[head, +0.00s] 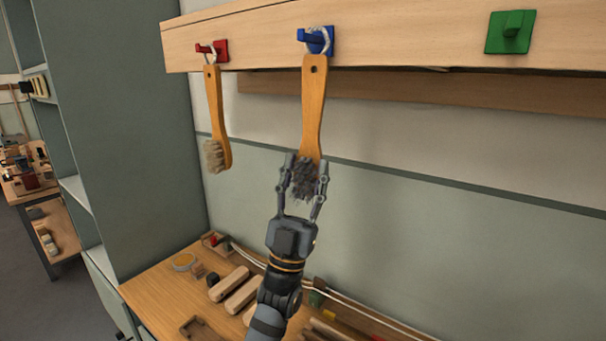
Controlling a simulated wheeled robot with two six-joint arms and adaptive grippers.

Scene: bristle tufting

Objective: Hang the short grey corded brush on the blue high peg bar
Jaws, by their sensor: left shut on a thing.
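The grey-bristled brush (313,105) has a wooden handle and hangs upright below the blue peg (317,39) on the high wooden bar (420,35). A white cord loop (322,36) at its top appears to be around the blue peg. My left gripper (306,178) is shut on the brush at its dark grey bristle end, with one finger on each side. My right gripper is not in view.
A brush with pale bristles (216,120) hangs from the red peg (212,50) to the left. The green peg (510,31) on the right is empty. Below, a wooden bench (155,296) holds several wooden blocks and small items. A tall grey-green cabinet (125,130) stands at the left.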

